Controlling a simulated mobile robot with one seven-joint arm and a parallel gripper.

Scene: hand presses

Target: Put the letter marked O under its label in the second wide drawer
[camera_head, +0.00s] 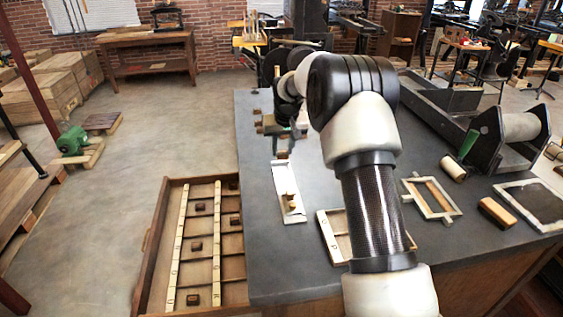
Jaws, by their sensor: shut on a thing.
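An open wooden drawer (167,205) juts out at the lower left, beside the dark table. Two pale label strips (176,232) run along its compartments, and several small dark brown letter blocks (200,207) lie in them. Their marks are too small to read. My gripper (284,143) is over the left part of the table, beyond the drawer, pointing down. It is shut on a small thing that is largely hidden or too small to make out. I cannot tell which letter it bears. No letter marked O can be picked out.
A narrow white tray (283,184) with small wooden pieces lies near the table's left edge. Small blocks (257,130) lie farther back. Wooden frames (431,211), a brown block (497,212) and a roller press (500,140) stand to the right. Floor left of the drawer is clear.

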